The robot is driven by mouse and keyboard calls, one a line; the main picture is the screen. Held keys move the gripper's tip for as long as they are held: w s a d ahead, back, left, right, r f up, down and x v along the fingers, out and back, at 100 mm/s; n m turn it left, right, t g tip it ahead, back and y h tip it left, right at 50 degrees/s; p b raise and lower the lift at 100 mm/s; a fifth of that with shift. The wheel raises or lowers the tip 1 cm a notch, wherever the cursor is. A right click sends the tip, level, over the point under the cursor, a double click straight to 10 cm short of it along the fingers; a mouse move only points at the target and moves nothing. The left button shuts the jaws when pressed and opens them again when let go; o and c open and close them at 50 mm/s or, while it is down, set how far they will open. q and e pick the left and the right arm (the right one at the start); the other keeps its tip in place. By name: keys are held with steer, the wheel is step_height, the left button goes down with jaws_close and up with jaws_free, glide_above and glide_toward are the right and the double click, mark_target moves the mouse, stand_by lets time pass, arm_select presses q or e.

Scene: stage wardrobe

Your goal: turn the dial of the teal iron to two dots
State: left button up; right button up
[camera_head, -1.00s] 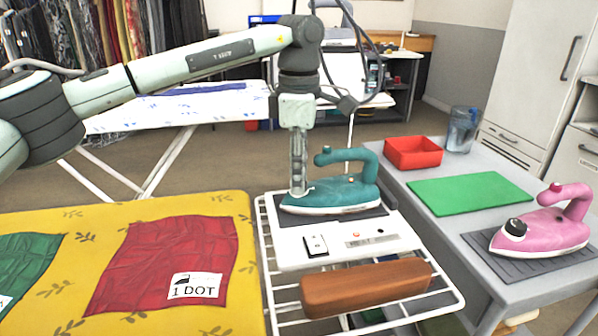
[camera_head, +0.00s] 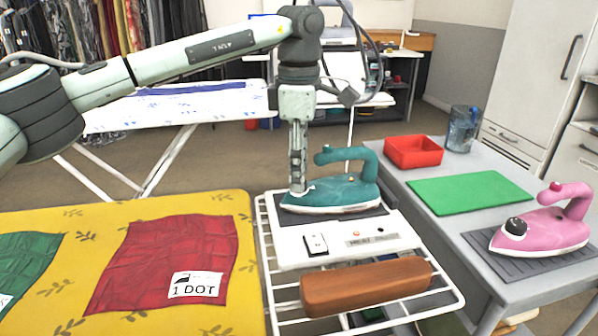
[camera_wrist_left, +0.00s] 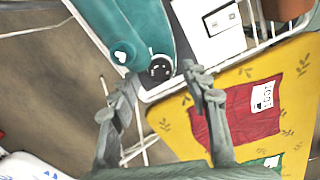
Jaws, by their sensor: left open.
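My right gripper is not in view.
A brown block (camera_head: 365,288) lies on the wire rack before the stand. A yellow board (camera_head: 60,215) with a red cloth (camera_head: 165,255) labelled 1 DOT is at left. A pink iron (camera_head: 540,232), green mat (camera_head: 470,192) and red tray (camera_head: 413,151) are on the grey table at right.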

arm_select(q)
step_height(320, 180, up, 11)
stand_by(0.3)
steer(key=shift+s+f, duration=0.1)
